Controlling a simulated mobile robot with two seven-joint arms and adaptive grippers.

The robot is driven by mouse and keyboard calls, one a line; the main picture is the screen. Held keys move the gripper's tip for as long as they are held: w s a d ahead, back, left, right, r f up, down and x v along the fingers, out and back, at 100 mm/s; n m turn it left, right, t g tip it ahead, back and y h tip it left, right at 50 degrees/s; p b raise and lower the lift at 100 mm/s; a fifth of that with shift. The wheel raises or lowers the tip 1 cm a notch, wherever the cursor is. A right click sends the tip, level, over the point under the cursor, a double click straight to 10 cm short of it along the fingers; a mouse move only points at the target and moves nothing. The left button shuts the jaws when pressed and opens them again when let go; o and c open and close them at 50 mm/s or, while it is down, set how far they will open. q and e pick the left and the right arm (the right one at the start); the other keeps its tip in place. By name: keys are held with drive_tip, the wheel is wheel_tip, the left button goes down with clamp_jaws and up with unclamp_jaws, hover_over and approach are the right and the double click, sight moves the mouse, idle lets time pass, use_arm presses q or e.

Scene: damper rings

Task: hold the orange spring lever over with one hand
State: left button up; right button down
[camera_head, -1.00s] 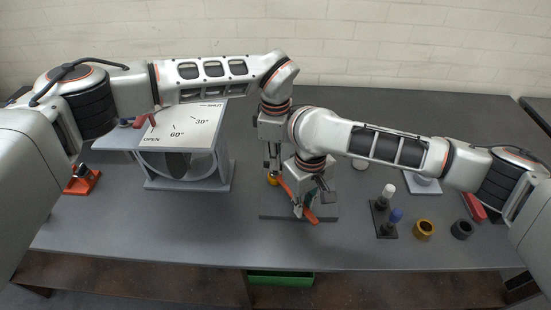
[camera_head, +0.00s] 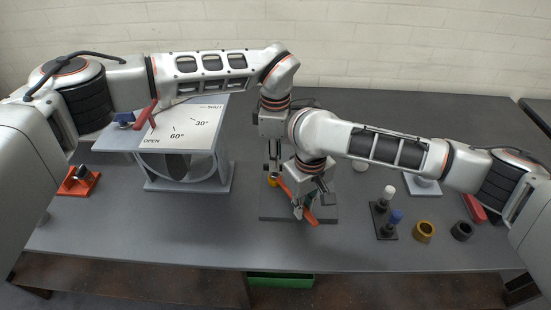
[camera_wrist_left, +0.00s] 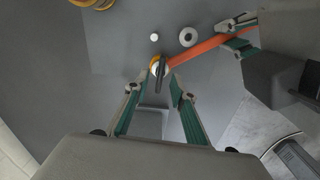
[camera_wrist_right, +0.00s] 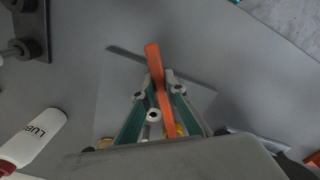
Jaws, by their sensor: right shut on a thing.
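The orange spring lever (camera_head: 311,217) lies over a dark grey base plate (camera_head: 268,209), partly hidden by my right gripper. My right gripper (camera_head: 306,205) is shut on the lever; in the right wrist view the orange bar (camera_wrist_right: 153,57) passes between its fingertips (camera_wrist_right: 158,88). My left gripper (camera_head: 272,166) is above the lever's far end, beside the right hand. In the left wrist view its fingers (camera_wrist_left: 160,90) are apart, with a dark upright piece and a yellow ring (camera_wrist_left: 155,63) just beyond the fingertips. The lever (camera_wrist_left: 205,48) runs right from there to the right gripper.
A dial stand (camera_head: 188,115) marked OPEN is at the left, near a red-orange block (camera_head: 78,181). A peg rack (camera_head: 381,222), a brass ring (camera_head: 424,231) and a black ring (camera_head: 462,230) are at the right. A green bin (camera_head: 281,281) is below the table's front edge.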

sight(316, 203)
use_arm(q)
drive_tip(key=shift+r, duration=0.25)
drive_tip(key=shift+r, duration=3)
use_arm(e)
drive_tip(key=shift+w+d+n, duration=0.9)
drive_tip(key=shift+d+n, duration=0.1)
drive_tip(key=shift+n, duration=0.1)
drive_tip(key=shift+w+d+n, duration=0.85)
drive_tip(key=shift+w+n, duration=0.15)
drive_tip(key=shift+n, duration=0.2)
drive_tip(key=shift+w, duration=0.1)
